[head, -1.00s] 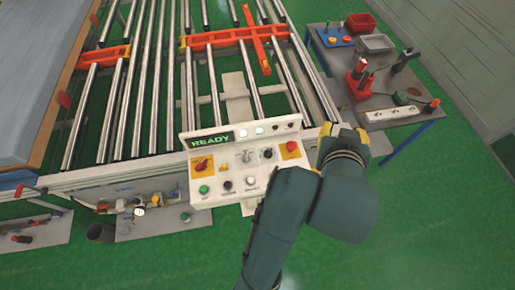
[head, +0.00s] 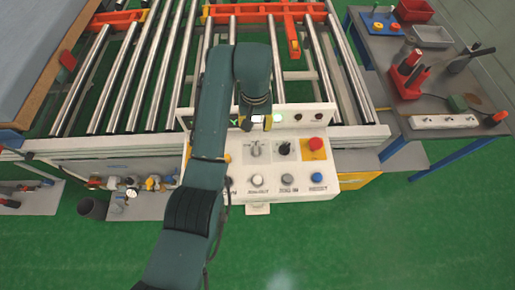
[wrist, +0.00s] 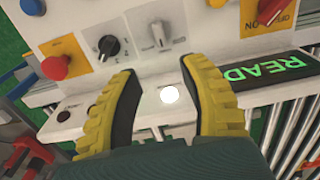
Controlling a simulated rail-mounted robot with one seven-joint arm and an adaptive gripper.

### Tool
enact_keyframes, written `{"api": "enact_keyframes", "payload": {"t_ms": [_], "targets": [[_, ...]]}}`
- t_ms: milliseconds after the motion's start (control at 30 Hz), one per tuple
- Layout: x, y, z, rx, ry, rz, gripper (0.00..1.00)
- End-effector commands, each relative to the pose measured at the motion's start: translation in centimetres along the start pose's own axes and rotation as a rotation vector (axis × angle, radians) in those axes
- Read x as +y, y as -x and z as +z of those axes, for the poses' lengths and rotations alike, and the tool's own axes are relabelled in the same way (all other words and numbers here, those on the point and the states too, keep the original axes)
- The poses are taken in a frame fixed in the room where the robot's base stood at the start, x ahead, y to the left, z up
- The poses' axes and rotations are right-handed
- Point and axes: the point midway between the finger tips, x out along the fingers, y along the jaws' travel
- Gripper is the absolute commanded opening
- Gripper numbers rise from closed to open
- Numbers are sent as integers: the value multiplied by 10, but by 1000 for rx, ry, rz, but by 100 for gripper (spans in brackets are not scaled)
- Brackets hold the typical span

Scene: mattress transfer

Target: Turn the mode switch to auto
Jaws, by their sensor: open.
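The white control panel (head: 235,182) stands at the front of the roller conveyor. In its upper row are a grey lever-type selector (head: 256,150) and a black rotary knob (head: 284,148); I cannot read which is labelled the mode switch. In the wrist view, the grey selector (wrist: 158,36) points roughly along the panel's short side, with the black knob (wrist: 108,47) to its left. My gripper (wrist: 157,68) is open and empty, its yellow-backed fingers over the panel edge near the lit white lamp (wrist: 169,95), apart from both switches. In the head view my gripper (head: 262,121) hides part of the panel top.
A red emergency button (head: 316,144) is right of the black knob, and a row of push buttons (head: 288,180) lies below. The green READY display (wrist: 268,72) shows in the wrist view. A side table (head: 440,95) with tools stands at the right.

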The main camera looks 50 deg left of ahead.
Motion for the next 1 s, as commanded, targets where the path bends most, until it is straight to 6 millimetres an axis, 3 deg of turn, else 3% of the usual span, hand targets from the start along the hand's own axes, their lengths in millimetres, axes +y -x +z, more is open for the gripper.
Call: {"api": "enact_keyframes", "payload": {"t_ms": [33, 300, 500, 700, 933, 1000], "targets": [[0, -15, 1, -5, 0, -1, 44], [0, -81, 2, -6, -1, -1, 44], [1, -122, 1, -3, -2, -1, 44], [1, -138, 1, -1, -2, 0, 44], [1, -139, 1, 0, -2, 0, 44], [1, -139, 1, -1, -2, 0, 34]]}}
